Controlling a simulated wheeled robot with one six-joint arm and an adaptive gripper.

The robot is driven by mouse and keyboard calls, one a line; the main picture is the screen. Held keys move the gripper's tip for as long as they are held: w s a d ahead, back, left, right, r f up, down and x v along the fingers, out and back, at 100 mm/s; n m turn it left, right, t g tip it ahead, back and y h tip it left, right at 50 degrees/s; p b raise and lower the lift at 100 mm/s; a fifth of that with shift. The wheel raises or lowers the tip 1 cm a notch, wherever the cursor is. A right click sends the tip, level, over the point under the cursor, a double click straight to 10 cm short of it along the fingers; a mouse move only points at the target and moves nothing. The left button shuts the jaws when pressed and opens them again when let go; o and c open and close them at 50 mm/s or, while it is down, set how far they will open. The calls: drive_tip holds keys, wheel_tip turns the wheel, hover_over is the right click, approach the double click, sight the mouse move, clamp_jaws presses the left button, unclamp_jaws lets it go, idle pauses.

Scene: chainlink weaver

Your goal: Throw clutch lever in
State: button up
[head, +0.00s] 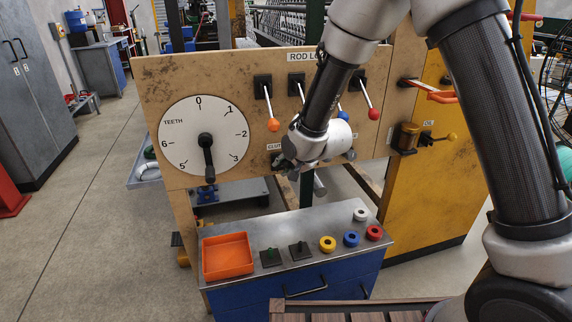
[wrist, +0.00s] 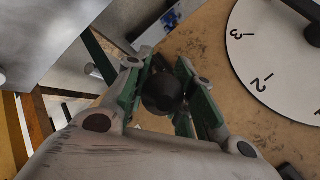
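The clutch lever is mostly hidden behind my arm and gripper in the head view. Its label (head: 275,147) is partly covered and shows only its first letters. In the wrist view a round black knob (wrist: 162,92), which looks like the clutch lever's, sits between my two fingers. My gripper (head: 288,166) is low on the tan panel, right of the dial. In the wrist view my gripper (wrist: 165,78) has its green-padded fingers on either side of the knob, close to it. I cannot tell whether both pads touch it.
The teeth dial (head: 220,118) has its pointer hanging straight down. Levers with orange (head: 273,124) and red (head: 373,114) knobs stick out above and beside my gripper. Below is a blue bench (head: 340,232) with an orange tray (head: 228,257) and coloured rings.

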drive_tip(key=shift+f, duration=0.1)
clamp_jaws()
